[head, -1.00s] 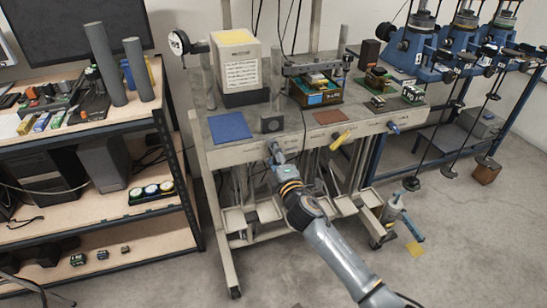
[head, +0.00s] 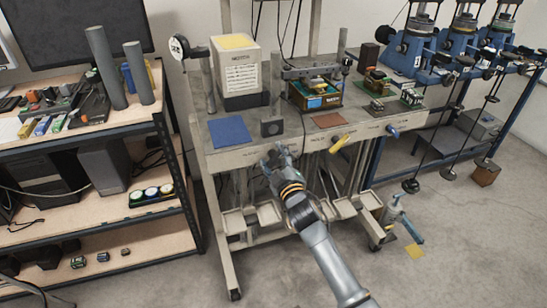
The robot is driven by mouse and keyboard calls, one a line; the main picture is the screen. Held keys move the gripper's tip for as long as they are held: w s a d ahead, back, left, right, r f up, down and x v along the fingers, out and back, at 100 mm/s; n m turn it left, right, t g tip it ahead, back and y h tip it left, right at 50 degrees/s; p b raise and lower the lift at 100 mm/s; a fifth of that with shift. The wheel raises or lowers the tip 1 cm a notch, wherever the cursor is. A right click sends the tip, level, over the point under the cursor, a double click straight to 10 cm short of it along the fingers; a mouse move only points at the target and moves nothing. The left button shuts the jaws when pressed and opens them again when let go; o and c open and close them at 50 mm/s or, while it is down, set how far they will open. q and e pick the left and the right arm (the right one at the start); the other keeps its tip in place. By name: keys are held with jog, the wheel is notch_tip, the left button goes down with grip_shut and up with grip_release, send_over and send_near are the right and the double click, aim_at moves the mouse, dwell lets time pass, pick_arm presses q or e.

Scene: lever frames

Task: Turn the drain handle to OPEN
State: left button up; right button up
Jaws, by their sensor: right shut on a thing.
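My right gripper (head: 276,161) is at the front rail of the grey bench (head: 239,159), at the left one of its front handles. It is shut on that handle, which its fingers mostly hide, so its exact angle cannot be told. Farther right on the same rail are a yellow handle (head: 340,143) and a blue handle (head: 392,131), both sticking out at a slant. My left gripper is not in view.
A blue mat (head: 229,131), a white box (head: 236,68) and a brown mat (head: 326,120) are on the bench top. Shelving (head: 85,143) stands at the left. A blue-handled device (head: 396,215) stands on the floor at the right. Open floor lies in front.

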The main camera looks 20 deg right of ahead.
jog(key=shift+m, duration=0.3)
jog(key=o, duration=1.2)
jog(key=shift+c, duration=0.2)
jog(key=s, duration=1.2)
jog(key=shift+d, duration=0.25)
jog(key=shift+f, duration=0.1)
